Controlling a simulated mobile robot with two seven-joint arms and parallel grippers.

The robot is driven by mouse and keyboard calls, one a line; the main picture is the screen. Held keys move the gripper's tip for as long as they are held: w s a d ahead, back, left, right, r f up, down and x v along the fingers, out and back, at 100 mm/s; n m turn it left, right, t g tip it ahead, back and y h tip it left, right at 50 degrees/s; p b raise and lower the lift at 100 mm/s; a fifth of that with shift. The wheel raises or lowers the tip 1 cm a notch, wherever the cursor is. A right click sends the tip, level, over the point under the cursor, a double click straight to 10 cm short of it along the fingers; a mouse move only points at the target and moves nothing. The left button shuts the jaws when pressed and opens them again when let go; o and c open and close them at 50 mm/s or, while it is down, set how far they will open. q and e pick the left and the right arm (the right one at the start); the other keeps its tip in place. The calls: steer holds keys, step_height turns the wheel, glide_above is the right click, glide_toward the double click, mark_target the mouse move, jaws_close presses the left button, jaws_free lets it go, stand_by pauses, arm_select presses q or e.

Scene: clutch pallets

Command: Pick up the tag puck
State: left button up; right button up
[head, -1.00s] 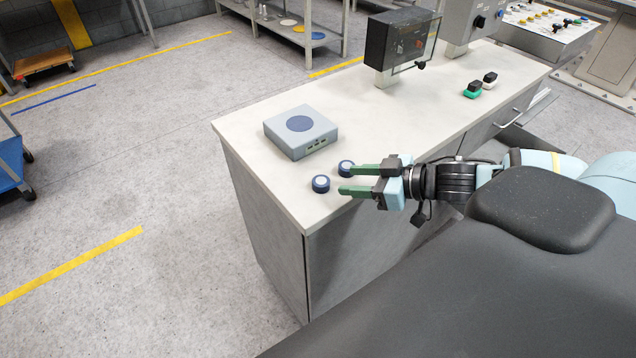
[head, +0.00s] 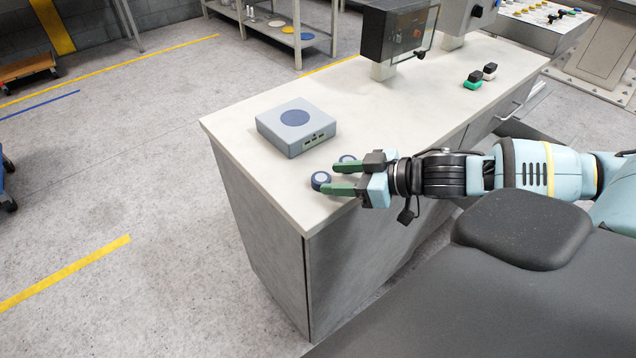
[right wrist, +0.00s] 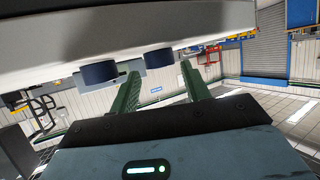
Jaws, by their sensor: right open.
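Two round dark blue pucks with pale tops sit on the bench near its front left corner; I cannot tell which is the tag puck. The near puck (head: 321,181) is at the fingertips of my right gripper (head: 331,178). In the right wrist view, this puck (right wrist: 159,58) appears between the two open green fingers, ahead of them. The far puck (head: 347,158) is partly hidden behind the far finger; in the right wrist view it (right wrist: 100,73) lies outside the left finger. My right gripper is open and empty. My left gripper is not in view.
A grey-blue box (head: 297,140) with a dark blue disc on top stands behind the pucks on the pale bench (head: 240,125). The bench's left and front edges are close to the pucks.

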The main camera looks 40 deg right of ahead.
mark_target(321, 181)
steer(key=shift+b+x, duration=0.55)
steer(key=shift+x, duration=0.7)
steer(key=c, duration=0.8)
